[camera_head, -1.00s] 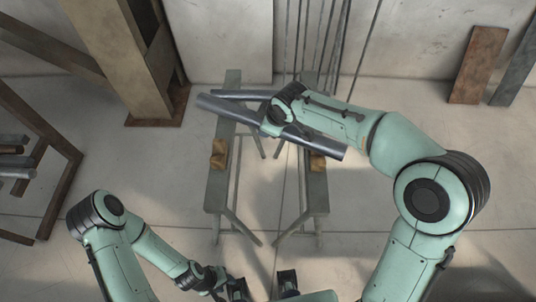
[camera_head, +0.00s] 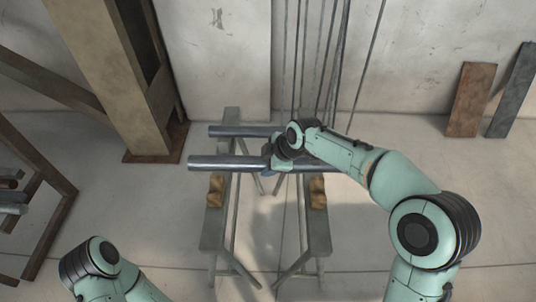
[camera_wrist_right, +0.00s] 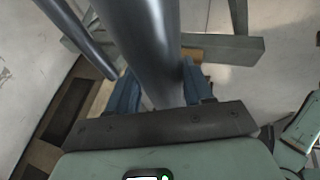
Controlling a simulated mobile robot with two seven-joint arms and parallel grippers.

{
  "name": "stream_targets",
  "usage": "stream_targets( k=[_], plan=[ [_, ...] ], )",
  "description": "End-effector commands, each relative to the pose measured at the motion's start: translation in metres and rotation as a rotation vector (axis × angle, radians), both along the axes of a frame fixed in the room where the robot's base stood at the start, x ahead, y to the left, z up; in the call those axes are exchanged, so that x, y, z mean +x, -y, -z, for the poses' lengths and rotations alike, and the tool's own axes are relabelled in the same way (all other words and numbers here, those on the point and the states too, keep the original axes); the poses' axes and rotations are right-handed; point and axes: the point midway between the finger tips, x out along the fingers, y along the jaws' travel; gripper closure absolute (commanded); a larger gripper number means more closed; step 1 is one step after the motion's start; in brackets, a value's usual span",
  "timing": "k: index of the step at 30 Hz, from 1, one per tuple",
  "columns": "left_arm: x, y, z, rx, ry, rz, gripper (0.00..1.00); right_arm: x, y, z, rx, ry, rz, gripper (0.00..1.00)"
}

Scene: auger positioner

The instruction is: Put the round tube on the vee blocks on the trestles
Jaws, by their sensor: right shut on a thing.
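The round tube (camera_head: 225,163) is a grey metal pipe lying nearly level across the head view. My right gripper (camera_head: 270,170) is shut on it near its middle; in the right wrist view the tube (camera_wrist_right: 155,45) passes between the blue fingers (camera_wrist_right: 160,90). The tube shows just behind the wooden left vee block (camera_head: 216,191) and right vee block (camera_head: 317,191). These sit on the left trestle (camera_head: 214,232) and right trestle (camera_head: 317,232). The tube's right part is hidden by my arm. My left gripper is out of view.
A second dark bar (camera_head: 235,131) lies behind the tube, across the trestles' far part. A timber post (camera_head: 115,80) stands at the left, with a rusty rack (camera_head: 50,220) nearer. Thin rods (camera_head: 320,60) and plates (camera_head: 471,100) lean on the back wall.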

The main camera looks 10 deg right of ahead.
Motion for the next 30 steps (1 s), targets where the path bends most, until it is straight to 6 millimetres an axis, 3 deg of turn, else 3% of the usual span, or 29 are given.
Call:
stream_targets(
  k=[9,30],
  plan=[
    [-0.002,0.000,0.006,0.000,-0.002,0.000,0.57,0.001,-0.001,0.063,0.003,0.005,0.002,1.00],
    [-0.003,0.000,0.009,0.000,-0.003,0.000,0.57,0.001,-0.001,0.120,0.001,0.007,0.001,1.00]
  ],
)
